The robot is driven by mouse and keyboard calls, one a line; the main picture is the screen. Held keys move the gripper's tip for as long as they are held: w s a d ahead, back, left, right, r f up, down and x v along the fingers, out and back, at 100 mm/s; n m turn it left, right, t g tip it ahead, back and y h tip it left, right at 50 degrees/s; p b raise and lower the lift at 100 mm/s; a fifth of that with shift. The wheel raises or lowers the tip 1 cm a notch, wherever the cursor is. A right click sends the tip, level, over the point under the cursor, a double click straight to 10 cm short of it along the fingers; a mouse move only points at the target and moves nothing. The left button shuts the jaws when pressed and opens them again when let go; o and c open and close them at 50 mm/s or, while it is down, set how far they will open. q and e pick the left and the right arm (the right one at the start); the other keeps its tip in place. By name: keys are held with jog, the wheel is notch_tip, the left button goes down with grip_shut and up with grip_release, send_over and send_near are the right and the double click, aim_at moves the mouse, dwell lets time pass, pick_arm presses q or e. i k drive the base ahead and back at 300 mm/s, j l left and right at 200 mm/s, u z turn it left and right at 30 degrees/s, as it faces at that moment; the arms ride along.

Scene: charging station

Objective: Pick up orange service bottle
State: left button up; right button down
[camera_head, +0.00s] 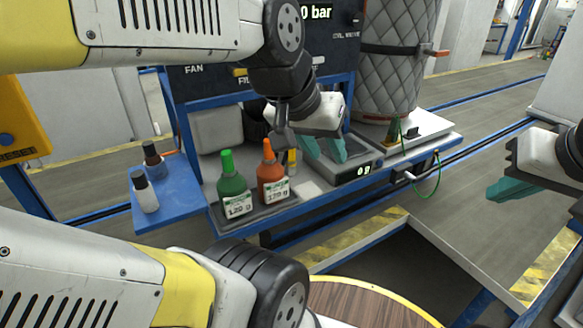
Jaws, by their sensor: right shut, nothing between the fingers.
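The orange service bottle (271,172) stands upright on a dark tray (259,213) on the blue-edged bench, with a white label on its front. A green bottle (231,184) stands just left of it. My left gripper (328,152) is to the right of the orange bottle and apart from it, above the scale. Its teal fingers look spread and nothing shows between them. My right gripper (496,194) is at the far right, away from the bench, shut and empty.
A scale (357,174) reading 0 g sits right of the bottles. A yellow item partly shows behind the orange bottle. Two small bottles stand on a blue side shelf (172,200) at left. A quilted tank (393,60) stands behind. A round wooden top (355,308) is in front.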

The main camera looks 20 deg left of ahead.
aim_at(272, 187)
jog(key=j+u, duration=0.95)
jog(key=u, duration=0.2)
jog(key=i, duration=0.05)
